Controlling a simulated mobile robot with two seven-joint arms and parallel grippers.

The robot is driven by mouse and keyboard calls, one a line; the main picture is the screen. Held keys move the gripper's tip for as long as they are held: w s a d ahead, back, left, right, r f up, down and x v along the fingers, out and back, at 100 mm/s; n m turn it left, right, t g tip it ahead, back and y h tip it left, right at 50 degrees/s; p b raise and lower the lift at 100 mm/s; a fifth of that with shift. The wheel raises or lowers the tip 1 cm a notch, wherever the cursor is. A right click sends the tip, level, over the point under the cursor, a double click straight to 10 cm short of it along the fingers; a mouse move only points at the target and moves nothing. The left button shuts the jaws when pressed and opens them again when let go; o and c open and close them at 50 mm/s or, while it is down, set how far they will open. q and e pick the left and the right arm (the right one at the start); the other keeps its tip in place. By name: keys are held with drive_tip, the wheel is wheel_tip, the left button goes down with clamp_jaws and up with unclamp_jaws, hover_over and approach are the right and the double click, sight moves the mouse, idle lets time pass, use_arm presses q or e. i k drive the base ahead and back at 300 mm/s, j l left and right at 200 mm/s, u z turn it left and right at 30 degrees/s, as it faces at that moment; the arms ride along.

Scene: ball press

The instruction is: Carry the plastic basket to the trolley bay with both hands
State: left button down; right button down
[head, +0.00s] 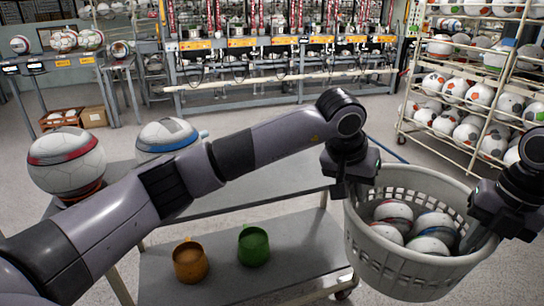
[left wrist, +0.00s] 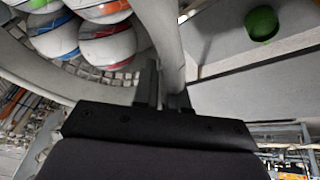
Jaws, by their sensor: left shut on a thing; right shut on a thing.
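The grey plastic basket (head: 400,267) is at the right of the head view, with several footballs (head: 415,222) inside. My left gripper (head: 352,195) is shut on the basket's left rim. In the left wrist view, the fingers of my left gripper (left wrist: 165,90) close around the basket's pale rim (left wrist: 163,30), with balls (left wrist: 107,45) beside it. My right gripper (head: 482,228) is shut on the basket's right rim; its fingertips are partly hidden. The basket looks roughly upright, beside the grey trolley (head: 225,195). I cannot tell whether its bottom touches the floor.
Two balls (head: 66,160) sit on the trolley's top shelf. An orange mug (head: 190,262) and a green mug (head: 253,246) stand on its lower shelf. A ball rack (head: 470,95) is at the back right. Press machines (head: 280,50) line the back. Grey floor is open between them.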

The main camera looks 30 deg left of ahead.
sight(301, 155)
drive_tip(key=u, duration=0.7)
drive_tip(key=i+l+u, duration=0.1)
drive_tip(key=i+u, duration=0.25)
drive_tip(key=i+l, duration=0.35)
drive_tip(key=i, duration=0.2)
drive_tip(key=i+l, duration=0.35)
drive_tip(key=i, duration=0.2)
